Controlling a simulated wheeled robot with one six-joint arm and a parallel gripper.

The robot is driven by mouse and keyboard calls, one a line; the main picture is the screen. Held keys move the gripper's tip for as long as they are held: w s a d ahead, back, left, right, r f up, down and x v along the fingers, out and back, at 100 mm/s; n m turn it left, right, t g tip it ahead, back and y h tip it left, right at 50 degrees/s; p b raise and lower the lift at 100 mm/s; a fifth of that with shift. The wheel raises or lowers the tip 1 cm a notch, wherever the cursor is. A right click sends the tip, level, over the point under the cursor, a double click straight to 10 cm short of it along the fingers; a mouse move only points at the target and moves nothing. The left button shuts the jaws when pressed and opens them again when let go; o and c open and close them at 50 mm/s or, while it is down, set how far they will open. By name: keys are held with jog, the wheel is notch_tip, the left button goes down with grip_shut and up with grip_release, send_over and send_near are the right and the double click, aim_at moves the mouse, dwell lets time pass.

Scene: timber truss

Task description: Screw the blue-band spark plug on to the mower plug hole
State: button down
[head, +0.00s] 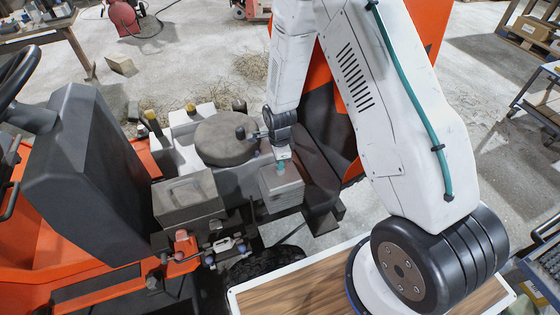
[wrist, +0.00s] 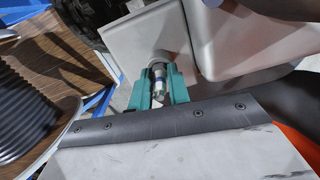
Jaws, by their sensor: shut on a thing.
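The boss surrounds that end, so the hole itself is hidden; I cannot tell how deep the plug sits. In the head view my gripper (head: 281,166) points down at the front of the mower's grey block (head: 282,190). The plug is too small to make out there.
The orange mower (head: 50,225) fills the left, with a dark seat-like panel (head: 85,165) and steering wheel (head: 18,72). A round engine cover (head: 226,138) and a grey box (head: 187,200) stand close beside my gripper. A wood-topped surface (head: 300,292) lies in front.

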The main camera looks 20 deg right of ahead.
jog(key=m, duration=0.6)
jog(key=shift+w, duration=0.1)
jog(key=c, duration=0.9)
grip_release()
jog(key=shift+r, duration=1.75)
